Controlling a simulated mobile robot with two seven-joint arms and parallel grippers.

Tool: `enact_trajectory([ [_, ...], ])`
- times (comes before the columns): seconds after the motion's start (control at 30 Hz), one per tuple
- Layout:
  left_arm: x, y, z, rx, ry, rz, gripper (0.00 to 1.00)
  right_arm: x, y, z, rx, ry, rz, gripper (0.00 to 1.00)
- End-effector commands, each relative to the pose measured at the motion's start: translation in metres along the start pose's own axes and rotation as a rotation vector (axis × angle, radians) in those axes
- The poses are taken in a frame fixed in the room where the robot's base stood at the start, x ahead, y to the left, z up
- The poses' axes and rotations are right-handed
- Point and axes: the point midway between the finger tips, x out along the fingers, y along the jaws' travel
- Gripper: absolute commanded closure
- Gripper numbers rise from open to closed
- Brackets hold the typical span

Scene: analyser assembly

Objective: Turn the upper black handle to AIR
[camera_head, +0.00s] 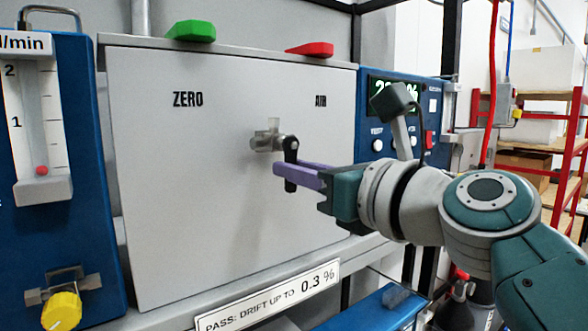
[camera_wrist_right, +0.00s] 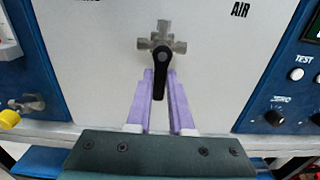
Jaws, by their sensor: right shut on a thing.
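The black handle (camera_head: 291,151) sits on a silver valve (camera_head: 266,137) on the pale grey panel (camera_head: 200,200). It hangs about straight down, pointing at neither label. The word AIR (camera_head: 320,101) is to its upper right and ZERO (camera_head: 187,99) to its upper left. My right gripper (camera_head: 283,174) has its purple fingers shut on the lower part of the handle. In the right wrist view the handle (camera_wrist_right: 160,70) lies between the fingertips (camera_wrist_right: 161,80), below the valve body (camera_wrist_right: 161,38). My left gripper is not in view.
A green piece (camera_head: 191,31) and a red piece (camera_head: 310,49) sit on the panel's top edge. A blue instrument (camera_head: 405,110) with a display stands at right. A flow meter (camera_head: 40,130) and yellow knob (camera_head: 62,311) are at left. A drift sign (camera_head: 268,297) runs below.

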Motion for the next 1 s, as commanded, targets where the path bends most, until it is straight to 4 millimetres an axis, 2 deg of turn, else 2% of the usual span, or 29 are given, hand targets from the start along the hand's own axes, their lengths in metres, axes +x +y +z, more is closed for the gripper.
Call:
enact_trajectory([
  [0.33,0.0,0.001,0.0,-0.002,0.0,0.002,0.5,0.0,-0.001,0.0,-0.009,0.0,-0.001,1.0],
  [0.57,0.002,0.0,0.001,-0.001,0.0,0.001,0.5,0.0,-0.003,0.0,-0.084,-0.001,-0.001,1.0],
  [1.0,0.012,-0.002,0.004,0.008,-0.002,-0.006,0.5,0.0,-0.013,0.003,-0.454,-0.002,-0.001,1.0],
])
